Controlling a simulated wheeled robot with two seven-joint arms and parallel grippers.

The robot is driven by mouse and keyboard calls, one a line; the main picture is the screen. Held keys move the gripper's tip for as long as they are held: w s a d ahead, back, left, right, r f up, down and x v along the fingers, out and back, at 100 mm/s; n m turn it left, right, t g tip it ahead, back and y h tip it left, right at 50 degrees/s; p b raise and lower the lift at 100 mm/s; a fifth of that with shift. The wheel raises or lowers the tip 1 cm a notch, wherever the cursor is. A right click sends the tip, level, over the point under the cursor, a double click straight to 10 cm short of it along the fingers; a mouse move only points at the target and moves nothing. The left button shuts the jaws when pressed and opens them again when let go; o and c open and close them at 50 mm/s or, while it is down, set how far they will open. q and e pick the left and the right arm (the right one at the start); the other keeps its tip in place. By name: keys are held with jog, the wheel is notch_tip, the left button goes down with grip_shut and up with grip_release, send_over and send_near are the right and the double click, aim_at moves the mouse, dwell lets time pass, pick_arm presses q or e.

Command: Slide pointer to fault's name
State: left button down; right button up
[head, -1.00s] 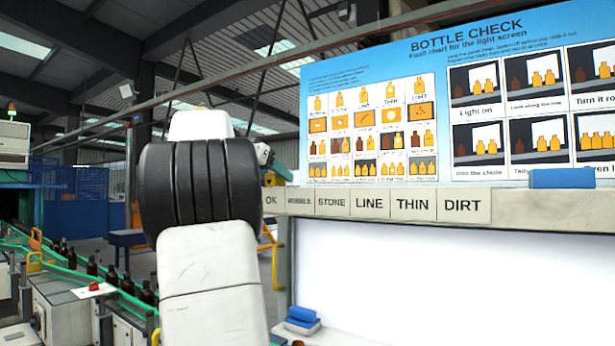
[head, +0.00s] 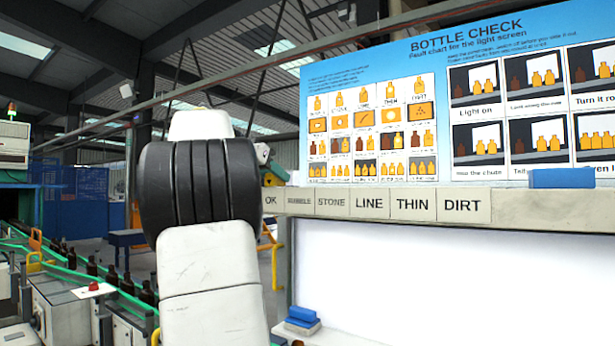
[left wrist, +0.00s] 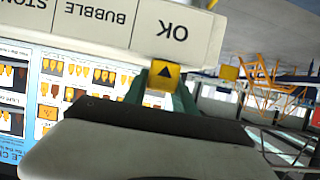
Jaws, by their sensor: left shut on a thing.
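A yellow pointer with a black triangle (left wrist: 165,74) is between the green fingers of my left gripper (left wrist: 165,84), at the edge of the label strip in the left wrist view. The gripper is shut on it. The triangle points at the OK label (left wrist: 172,30), which appears upside down there. In the head view the label strip has OK (head: 271,200), BUBBLE (head: 299,201), STONE (head: 331,202), LINE (head: 369,203), THIN (head: 412,204) and DIRT (head: 463,205). My right gripper is out of view.
A Bottle Check chart (head: 370,130) stands above the strip and a white panel (head: 430,280) below it. Blue blocks are at the chart's lower edge (head: 562,178) and lower left of the panel (head: 302,316). Dark bottles stand on a conveyor (head: 85,275) at left.

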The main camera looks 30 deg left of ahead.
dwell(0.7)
pick_arm(q)
jog(key=d, duration=0.6)
jog(key=s+d, duration=0.1)
jog(key=d, duration=1.1)
jog(key=shift+s, duration=0.3)
jog(key=c, duration=1)
grip_release()
jog(key=v, duration=0.7)
jog(key=shift+s, duration=0.4)
jog(key=shift+r, duration=0.15)
